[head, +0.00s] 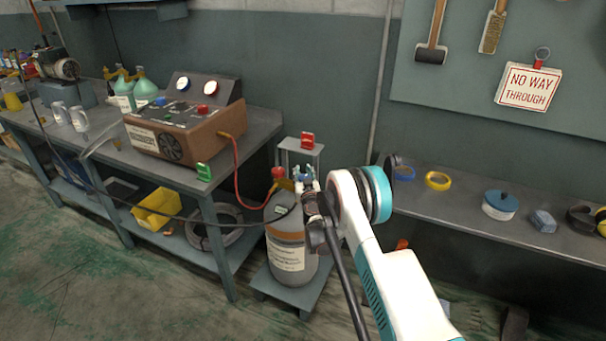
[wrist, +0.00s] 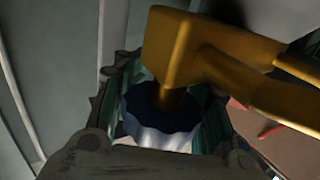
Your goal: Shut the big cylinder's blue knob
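The big grey cylinder (head: 287,247) with an orange band stands on a low platform beside the workbench. In the wrist view, its blue scalloped knob (wrist: 160,122) sits on a brass valve (wrist: 185,50). My gripper (head: 303,177) is at the cylinder's top in the head view, where it mostly hides the knob. In the wrist view, my gripper's two teal-padded fingers (wrist: 170,95) stand on either side of the knob and appear to touch its rim. A red knob (head: 278,174) with a red hose shows just left of my gripper.
A brown recharge machine (head: 185,125) stands on the left workbench (head: 215,190), with a green tag hanging at the bench corner. A red clip (head: 307,140) is on a stand behind the cylinder. A shelf (head: 455,215) with tape rolls lies right. A black cable crosses toward the cylinder.

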